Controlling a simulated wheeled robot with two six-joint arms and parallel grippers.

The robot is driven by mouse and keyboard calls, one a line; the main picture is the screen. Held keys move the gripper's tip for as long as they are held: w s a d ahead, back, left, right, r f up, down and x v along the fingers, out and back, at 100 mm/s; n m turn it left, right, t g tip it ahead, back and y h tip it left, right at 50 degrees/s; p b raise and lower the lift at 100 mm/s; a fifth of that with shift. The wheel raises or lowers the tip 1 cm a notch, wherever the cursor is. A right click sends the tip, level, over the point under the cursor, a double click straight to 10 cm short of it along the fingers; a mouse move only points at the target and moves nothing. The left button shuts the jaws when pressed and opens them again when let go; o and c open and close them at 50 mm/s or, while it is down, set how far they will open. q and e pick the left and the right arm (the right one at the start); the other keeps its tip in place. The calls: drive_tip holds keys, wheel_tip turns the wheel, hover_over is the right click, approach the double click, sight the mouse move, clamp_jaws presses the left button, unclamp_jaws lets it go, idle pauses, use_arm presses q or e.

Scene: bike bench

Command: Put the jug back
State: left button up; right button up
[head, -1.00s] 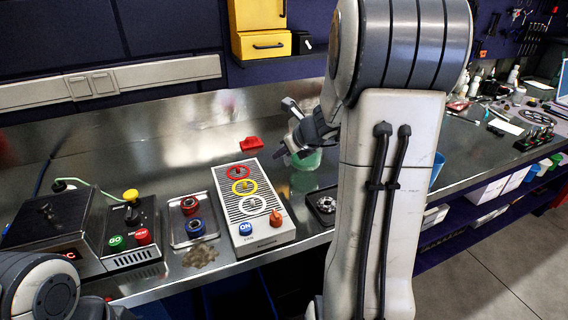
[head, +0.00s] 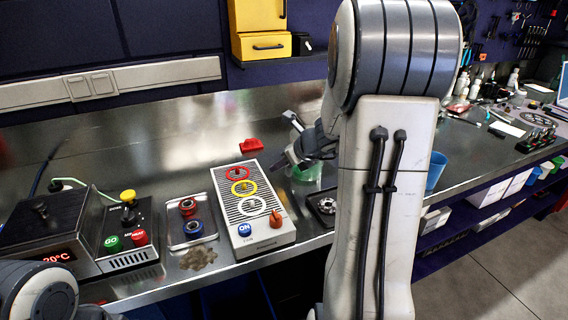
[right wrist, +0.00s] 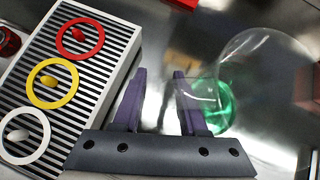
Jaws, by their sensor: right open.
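A clear jug with green liquid (head: 307,173) stands on the metal bench, partly hidden behind my right gripper and arm in the head view. In the right wrist view its clear round body and green liquid (right wrist: 222,106) show just right of the right finger; that finger overlaps the green edge. I cannot tell whether a finger touches the jug. My left gripper is out of view; only part of my left arm shows at the lower left.
A striped panel (head: 255,208) with red, yellow and white rings lies left of the jug. A dark square plate (head: 322,205) sits at the front edge. A red piece (head: 251,145) lies behind. A blue cup (head: 436,170) stands right of my arm.

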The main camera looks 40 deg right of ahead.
drive_tip(key=shift+s+r, duration=0.1)
drive_tip(key=shift+r, duration=0.25)
drive_tip(key=p+v, duration=0.3)
drive_tip(key=v, duration=0.9)
drive_tip(key=a+n+y, duration=0.1)
drive_tip(key=a+n, duration=0.2)
drive_tip(key=a, duration=0.1)
drive_tip(key=a+f+n+g+y, duration=0.1)
drive_tip(key=a+n, duration=0.1)
drive_tip(key=a, duration=0.2)
drive_tip(key=w+a+f+n+g, duration=0.1)
drive_tip(key=a+n, duration=0.2)
drive_tip(key=a, duration=0.1)
drive_tip(key=shift+a+f+n+y, duration=0.15)
drive_tip(key=shift+a+n+y, duration=0.15)
drive_tip(key=shift+a+y, duration=0.1)
drive_tip(key=s+a+f+n+g+y, duration=0.1)
drive_tip(key=s+a+f+n+g, duration=0.15)
drive_tip(key=a+n, duration=0.65)
drive_tip(key=s+a+f+n+g+h, duration=0.1)
drive_tip(key=s+a+n, duration=0.5)
drive_tip(key=n, duration=0.6)
drive_tip(key=s+a+f+n+g+h, duration=0.2)
drive_tip(key=s+a+n, duration=0.4)
drive_tip(key=s+n, duration=0.5)
drive_tip(key=shift+s+n+g, duration=0.15)
drive_tip(key=shift+n+g, duration=0.6)
drive_tip(key=shift+n, duration=0.05)
drive_tip(key=shift+f, duration=0.15)
